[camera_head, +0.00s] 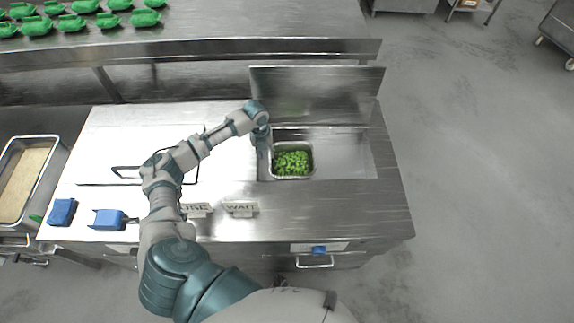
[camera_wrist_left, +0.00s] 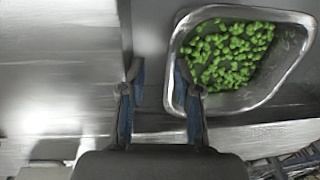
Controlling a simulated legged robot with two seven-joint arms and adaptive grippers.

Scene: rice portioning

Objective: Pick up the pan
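The metal pan (camera_head: 293,178) holds green pieces and sits in the open well at the right of the steel counter. In the left wrist view the pan (camera_wrist_left: 309,38) is at the upper right. My left gripper (camera_head: 264,150) points down at the pan's left edge. In the left wrist view my left gripper (camera_wrist_left: 160,82) is open, with one finger outside the pan and the other overlapping its left rim. The rim shows between the fingers. I cannot tell whether either finger touches the pan. My right gripper is not in view.
A raised steel lid (camera_head: 315,92) stands behind the well (camera_head: 348,155). Free room lies right of the pan inside the well. Blue scoops (camera_head: 108,219) and small signs (camera_head: 240,208) stand along the counter front. A rice-coloured tray (camera_head: 22,180) is far left; green containers (camera_head: 90,6) line the back table.

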